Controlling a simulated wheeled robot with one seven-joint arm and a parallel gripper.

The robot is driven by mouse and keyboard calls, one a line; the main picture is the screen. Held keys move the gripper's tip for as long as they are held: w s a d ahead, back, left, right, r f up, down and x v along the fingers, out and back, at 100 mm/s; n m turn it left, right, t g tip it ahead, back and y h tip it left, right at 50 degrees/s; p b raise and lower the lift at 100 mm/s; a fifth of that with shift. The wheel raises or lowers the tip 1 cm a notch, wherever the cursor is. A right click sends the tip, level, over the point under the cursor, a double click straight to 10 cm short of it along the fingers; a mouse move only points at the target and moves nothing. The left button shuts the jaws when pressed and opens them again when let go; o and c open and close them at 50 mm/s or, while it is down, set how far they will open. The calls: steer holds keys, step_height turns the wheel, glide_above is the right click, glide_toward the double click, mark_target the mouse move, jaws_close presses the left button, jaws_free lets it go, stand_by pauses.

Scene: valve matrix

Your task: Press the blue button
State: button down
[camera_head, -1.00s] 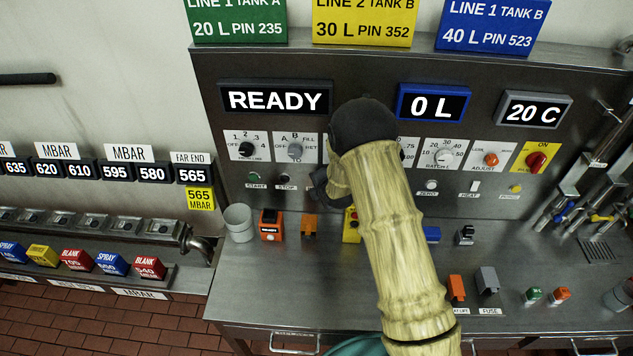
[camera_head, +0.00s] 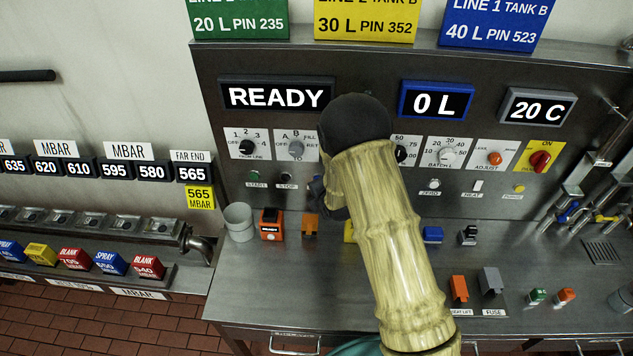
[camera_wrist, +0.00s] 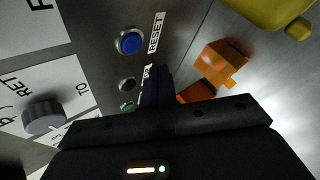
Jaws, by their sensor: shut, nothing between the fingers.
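The round blue button (camera_wrist: 130,42) sits on the steel panel in the wrist view, next to a label reading RESET. My gripper (camera_wrist: 157,76) is shut and empty, its dark fingers pointing toward the panel. In the wrist view the fingertips lie to the lower right of the blue button, apart from it in the picture. They cover part of another label by a black button (camera_wrist: 127,85).
A green button (camera_wrist: 127,106) is near the black one. A grey knob (camera_wrist: 43,115) sticks out of the panel. An orange block (camera_wrist: 221,63) and a yellow object (camera_wrist: 272,8) are on the bench close by. A grey cup (camera_head: 239,222) stands further left.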

steer(key=shift+s+b, duration=0.3)
steer(key=shift+s, duration=0.75)
stand_by(0.4)
steer(key=s+d+r+m+g+h+b, duration=0.1)
steer(key=s+d+r+m+h, duration=0.1)
steer(key=s+d+r+m, duration=0.3)
steer(key=s+d+r+m+g+h+b, duration=0.1)
steer(key=s+d+r+m+g, duration=0.2)
steer(key=d+m, duration=0.4)
steer(key=s+d+r+m+g, duration=0.1)
steer(key=s+d+r+m, duration=0.1)
steer(key=s+m, duration=0.4)
steer(key=s+d+r+m+g+b, duration=0.1)
steer(key=s+d+r+m, duration=0.1)
steer(key=s+m, duration=0.4)
steer(key=s+d, duration=0.1)
steer(key=s, duration=0.4)
steer(key=shift+m+g+h, duration=0.3)
steer(key=shift+s, duration=0.1)
